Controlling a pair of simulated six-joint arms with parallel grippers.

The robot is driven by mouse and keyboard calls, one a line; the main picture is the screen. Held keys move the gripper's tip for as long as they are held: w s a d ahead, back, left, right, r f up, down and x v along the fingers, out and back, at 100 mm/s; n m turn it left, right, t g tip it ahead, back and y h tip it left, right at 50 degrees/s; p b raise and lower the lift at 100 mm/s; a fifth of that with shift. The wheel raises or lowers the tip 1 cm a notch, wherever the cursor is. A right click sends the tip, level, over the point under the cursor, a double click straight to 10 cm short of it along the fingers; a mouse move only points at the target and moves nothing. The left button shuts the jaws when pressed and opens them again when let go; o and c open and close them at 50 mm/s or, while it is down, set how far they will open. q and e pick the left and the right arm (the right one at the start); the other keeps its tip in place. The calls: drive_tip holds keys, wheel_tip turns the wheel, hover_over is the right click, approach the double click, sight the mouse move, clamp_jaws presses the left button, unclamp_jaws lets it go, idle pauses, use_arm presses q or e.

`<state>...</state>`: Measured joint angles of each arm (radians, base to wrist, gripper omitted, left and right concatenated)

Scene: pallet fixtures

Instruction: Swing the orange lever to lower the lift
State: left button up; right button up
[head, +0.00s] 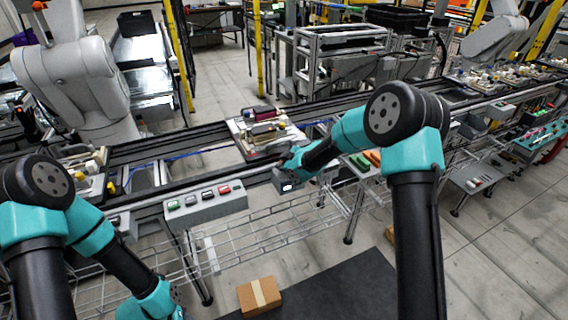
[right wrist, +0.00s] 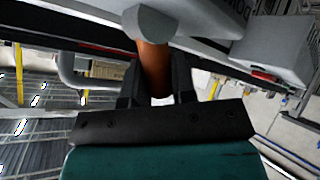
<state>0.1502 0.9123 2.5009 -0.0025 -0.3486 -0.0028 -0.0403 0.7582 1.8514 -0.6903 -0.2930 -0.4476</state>
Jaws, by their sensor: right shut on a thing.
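The orange lever (right wrist: 153,68) shows in the right wrist view as a short orange-brown shaft below a grey rounded part (right wrist: 158,20). My right gripper (right wrist: 155,88) has its dark fingers on both sides of the shaft and is shut on it. In the head view my right gripper (head: 284,160) is at the front edge of the conveyor, and the lever cannot be made out there. Just behind it a pallet (head: 240,126) with several parts sits at the conveyor; the lift under it is hidden. My left arm hangs at lower left, its gripper out of frame.
A grey button box (head: 208,206) with green, dark and red buttons is mounted left of my right gripper. A wire mesh shelf (head: 270,236) runs below the conveyor. A cardboard box (head: 259,296) lies on the floor by a dark mat (head: 340,290).

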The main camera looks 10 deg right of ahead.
drive_tip(key=shift+s+a+f+n+h, duration=0.1)
drive_tip(key=shift+a+f+n+h, duration=0.15)
drive_tip(key=shift+n+h, duration=0.2)
idle(0.6)
drive_tip(key=o, duration=0.9)
drive_tip(key=shift+r, duration=0.1)
drive_tip(key=v, duration=1.7)
drive_tip(key=shift+s, duration=0.25)
drive_tip(key=s+f+m+g, duration=0.3)
drive_tip(key=s+f+m, duration=0.35)
drive_tip(key=f, duration=0.75)
drive_tip(key=s+f+m+g, duration=0.2)
drive_tip(key=s+f+m, duration=0.2)
drive_tip(key=s+f, duration=0.75)
drive_tip(key=s+f+m+g, duration=0.1)
drive_tip(key=s+f, duration=0.1)
drive_tip(key=s, duration=0.1)
drive_tip(key=s+f+m+g, duration=0.1)
drive_tip(key=s+f+m, duration=0.1)
drive_tip(key=s+f, duration=0.1)
drive_tip(key=s+f+m+g+h, duration=0.1)
drive_tip(key=s+f, duration=0.2)
drive_tip(key=s, duration=0.1)
drive_tip(key=shift+a+f+m, duration=0.1)
drive_tip(key=shift+a+m, duration=0.2)
